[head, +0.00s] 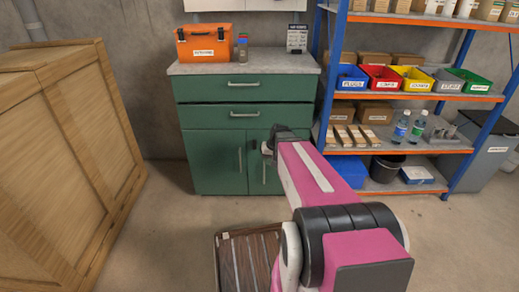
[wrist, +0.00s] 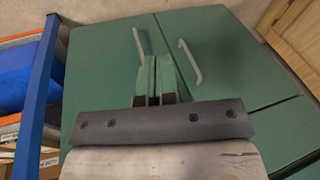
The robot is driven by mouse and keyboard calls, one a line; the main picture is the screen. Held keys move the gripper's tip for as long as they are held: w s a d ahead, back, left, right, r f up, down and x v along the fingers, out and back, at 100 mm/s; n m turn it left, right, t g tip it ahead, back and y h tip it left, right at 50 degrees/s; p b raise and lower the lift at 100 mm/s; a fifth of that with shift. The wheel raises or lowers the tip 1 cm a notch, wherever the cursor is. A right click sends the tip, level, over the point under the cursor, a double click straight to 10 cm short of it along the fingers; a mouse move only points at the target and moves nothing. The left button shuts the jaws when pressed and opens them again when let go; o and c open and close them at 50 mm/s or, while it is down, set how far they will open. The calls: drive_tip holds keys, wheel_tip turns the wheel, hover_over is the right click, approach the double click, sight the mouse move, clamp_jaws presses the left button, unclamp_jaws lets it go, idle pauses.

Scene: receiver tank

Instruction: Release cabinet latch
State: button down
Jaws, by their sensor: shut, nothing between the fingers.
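The green cabinet (head: 215,155) stands against the back wall, with two drawers above two lower doors, all looking closed. My gripper (head: 268,149) is in front of the upper part of the doors, near their middle. In the wrist view my gripper (wrist: 153,72) is shut and empty, its fingers together. The cabinet front (wrist: 95,85) fills most of that view. One pale bar handle (wrist: 140,42) is close beside the fingertips, and another bar handle (wrist: 189,62) is to their right. I cannot tell whether the fingers touch the cabinet. I cannot make out a separate latch.
A large wooden crate (head: 60,150) stands at the left. A blue and orange shelf rack (head: 410,96) with bins and bottles stands at the right. An orange toolbox (head: 204,42) sits on the cabinet top. A brown slatted object (head: 248,262) is low in front. Floor left of centre is clear.

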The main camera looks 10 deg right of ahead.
drive_tip(key=w+d+t+y, duration=0.2)
drive_tip(key=w+d, duration=0.6)
drive_tip(key=w, duration=0.6)
drive_tip(key=shift+w+d+r+m+t, duration=0.2)
drive_tip(key=shift+r+m+t, duration=0.1)
drive_tip(key=shift+t, duration=0.4)
drive_tip(key=shift+f, duration=0.1)
drive_tip(key=w+a+f, duration=0.5)
drive_tip(key=a+f, duration=0.3)
